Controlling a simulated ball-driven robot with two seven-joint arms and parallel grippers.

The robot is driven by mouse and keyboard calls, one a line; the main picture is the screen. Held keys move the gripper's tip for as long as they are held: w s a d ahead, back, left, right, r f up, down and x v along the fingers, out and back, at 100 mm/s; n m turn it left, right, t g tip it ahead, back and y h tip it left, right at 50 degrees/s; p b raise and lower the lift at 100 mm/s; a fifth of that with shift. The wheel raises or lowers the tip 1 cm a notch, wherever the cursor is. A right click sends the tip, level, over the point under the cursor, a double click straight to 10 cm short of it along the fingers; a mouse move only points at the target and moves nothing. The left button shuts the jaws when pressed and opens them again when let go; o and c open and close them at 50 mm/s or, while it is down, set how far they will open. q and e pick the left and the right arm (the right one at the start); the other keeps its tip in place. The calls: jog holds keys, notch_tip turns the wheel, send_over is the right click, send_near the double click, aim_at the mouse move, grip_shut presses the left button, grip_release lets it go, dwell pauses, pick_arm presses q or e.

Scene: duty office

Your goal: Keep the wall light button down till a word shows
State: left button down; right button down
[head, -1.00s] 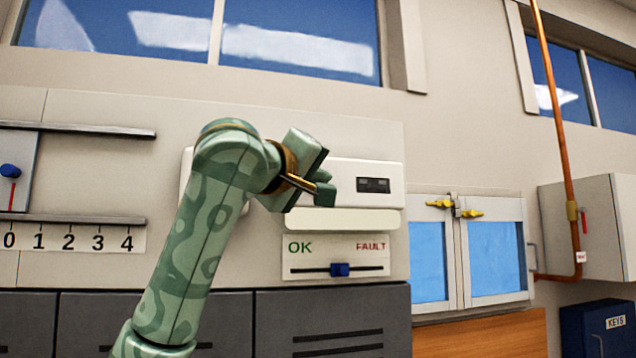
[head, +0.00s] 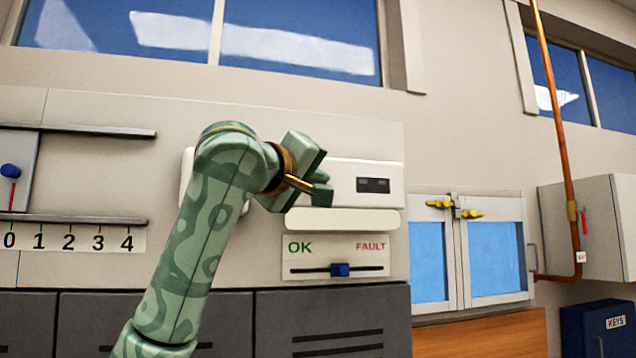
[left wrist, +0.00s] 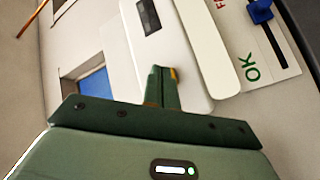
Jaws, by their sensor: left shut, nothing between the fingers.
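The wall light unit is a white box (head: 366,184) with a small dark display window (head: 373,185); no word can be read in the window. The unit also shows in the left wrist view (left wrist: 178,62), with its dark window (left wrist: 148,16). My left gripper (head: 326,190) is shut and empty, its fingertips at the left part of the unit's front. In the left wrist view the closed fingers (left wrist: 162,86) lie against or just before the white face. The button itself is hidden, and whether it is pressed cannot be told. My right gripper is not in view.
Below the unit are a pale ledge (head: 340,219) and an OK/FAULT panel (head: 336,245) with a blue slider (head: 340,269) near its middle. A glazed cabinet (head: 467,250) with yellow catches and a copper pipe (head: 562,130) stand to the right. A numbered scale (head: 80,238) is at left.

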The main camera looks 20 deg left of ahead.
pick_arm(q)
jog(key=shift+w+a, duration=0.2)
jog(key=shift+w, duration=0.1)
dwell(0.4)
dwell(3.1)
jog(key=shift+s+d+b, duration=0.5)
jog(key=shift+s+b, duration=0.05)
jog(key=shift+s, duration=0.1)
jog(key=shift+s, duration=0.1)
jog(key=s+d+b, duration=0.1)
jog(key=s, duration=0.1)
jog(key=s+d+b, duration=0.1)
jog(key=s+b, duration=0.1)
jog(key=shift+d, duration=0.35)
